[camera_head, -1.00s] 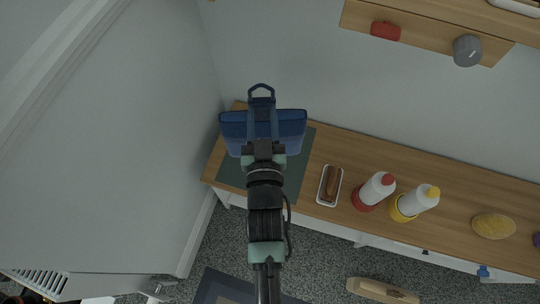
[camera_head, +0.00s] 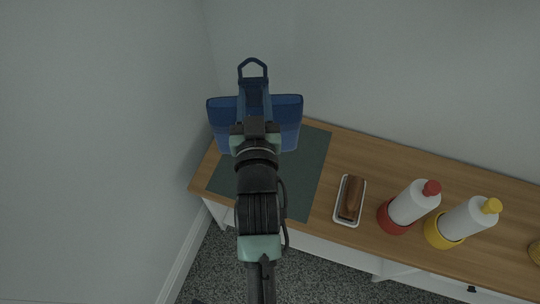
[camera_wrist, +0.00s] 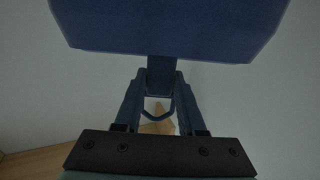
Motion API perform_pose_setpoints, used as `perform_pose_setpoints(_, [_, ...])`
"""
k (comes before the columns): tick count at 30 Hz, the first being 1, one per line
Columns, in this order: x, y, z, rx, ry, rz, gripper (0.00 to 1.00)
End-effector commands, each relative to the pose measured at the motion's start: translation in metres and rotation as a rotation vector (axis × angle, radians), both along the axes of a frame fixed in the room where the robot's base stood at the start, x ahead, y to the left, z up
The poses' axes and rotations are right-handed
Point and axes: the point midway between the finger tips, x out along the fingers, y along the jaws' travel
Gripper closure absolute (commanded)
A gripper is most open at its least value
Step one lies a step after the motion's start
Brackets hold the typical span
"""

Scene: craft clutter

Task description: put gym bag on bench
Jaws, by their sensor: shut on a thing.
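The blue gym bag (camera_head: 288,110) is at the left end of the wooden bench (camera_head: 335,150), in front of the wall. In the head view it overlaps the back of a dark green mat (camera_head: 308,175) on the bench. My gripper (camera_head: 255,105) is shut on the bag near its strap. In the wrist view the bag (camera_wrist: 165,30) fills the top, and my gripper's fingers (camera_wrist: 161,95) close around a narrow blue part below it. I cannot tell whether the bag's underside touches the mat or hangs above it.
A hot dog in a white tray (camera_head: 341,214) lies right of the mat. Further right stand a white bottle with a red cap (camera_head: 410,205) and one with a yellow cap (camera_head: 463,222). A wall (camera_head: 100,130) closes off the left side. Part of the mat is bare.

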Motion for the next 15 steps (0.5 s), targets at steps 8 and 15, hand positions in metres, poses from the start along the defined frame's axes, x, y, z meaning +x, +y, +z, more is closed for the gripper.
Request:
perform_pose_setpoints(8, [0.0, 0.0, -0.052, 0.0, 0.001, 0.001, 1.0])
perform_pose_setpoints(15, [0.0, 0.0, -0.071, 0.0, 0.0, 0.001, 1.0])
